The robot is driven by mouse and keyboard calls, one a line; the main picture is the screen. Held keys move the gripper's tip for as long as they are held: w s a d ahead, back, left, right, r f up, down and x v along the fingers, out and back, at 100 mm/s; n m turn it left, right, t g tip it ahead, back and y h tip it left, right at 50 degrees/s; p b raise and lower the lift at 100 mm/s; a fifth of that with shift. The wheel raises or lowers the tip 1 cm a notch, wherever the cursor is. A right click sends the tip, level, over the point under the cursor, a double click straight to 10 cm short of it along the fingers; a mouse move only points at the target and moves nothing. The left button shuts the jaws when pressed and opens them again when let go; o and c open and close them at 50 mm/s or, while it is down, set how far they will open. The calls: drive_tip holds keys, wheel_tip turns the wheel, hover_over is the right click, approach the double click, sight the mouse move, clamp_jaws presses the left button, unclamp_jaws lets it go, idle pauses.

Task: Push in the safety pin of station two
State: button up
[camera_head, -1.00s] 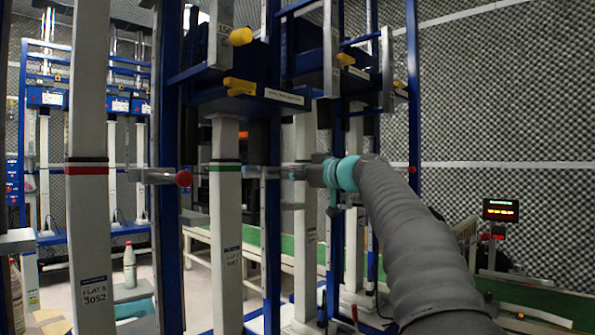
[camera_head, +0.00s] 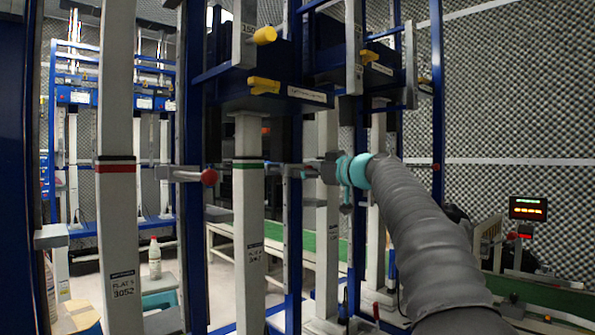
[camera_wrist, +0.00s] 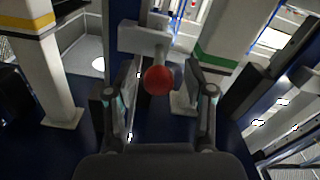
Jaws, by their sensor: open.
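In the wrist view, a red ball knob (camera_wrist: 159,80) sits on a grey metal fitting (camera_wrist: 145,38), between the two fingers of my gripper (camera_wrist: 160,100). The fingers are open on either side of it, and no contact shows. In the head view, my gripper (camera_head: 325,171) is a small dark shape beyond the teal wrist joint, right of the green-striped column (camera_head: 248,210). A red knob (camera_head: 209,177) on a metal pin shows between the red-striped column (camera_head: 117,220) and the green-striped one. I cannot tell whether it is the knob in the wrist view. No station number is readable.
In the wrist view, a yellow-striped column (camera_wrist: 40,70) stands left and a green-striped column (camera_wrist: 215,55) right. A green conveyor (camera_head: 280,233) runs behind, and a lit display (camera_head: 528,208) stands right.

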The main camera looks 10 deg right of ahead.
drive_tip(key=v, duration=1.1)
drive_tip(key=shift+s+d, duration=0.15)
drive_tip(key=shift+s, duration=0.2)
wheel_tip(320, 180, down, 11)
drive_tip(key=w+d+m+g+h, duration=0.1)
drive_tip(key=d+m+g+h, duration=0.15)
drive_tip(key=m, duration=0.45)
drive_tip(key=s+a+f+m+g+h+p, duration=0.1)
drive_tip(key=s+f+m+g+h, duration=0.1)
drive_tip(key=s+f, duration=0.3)
drive_tip(key=s+f+m+g+h, duration=0.1)
drive_tip(key=s+f+m, duration=0.15)
drive_tip(key=f, duration=0.55)
drive_tip(key=s+a+f+g+h+p, duration=0.1)
drive_tip(key=s+f, duration=0.3)
drive_tip(key=s, duration=0.6)
drive_tip(key=s+a+f+n+g+h+p, duration=0.1)
drive_tip(key=s+a+f+h+p, duration=0.1)
drive_tip(key=s, duration=0.9)
drive_tip(key=s+a+f+g+h+p, duration=0.1)
drive_tip(key=s+f, duration=0.4)
drive_tip(key=s, duration=0.5)
drive_tip(key=shift+s+a+f+h+p, duration=0.2)
drive_tip(key=shift+a+f+h+p, duration=0.3)
drive_tip(key=shift+a+p, duration=0.4)
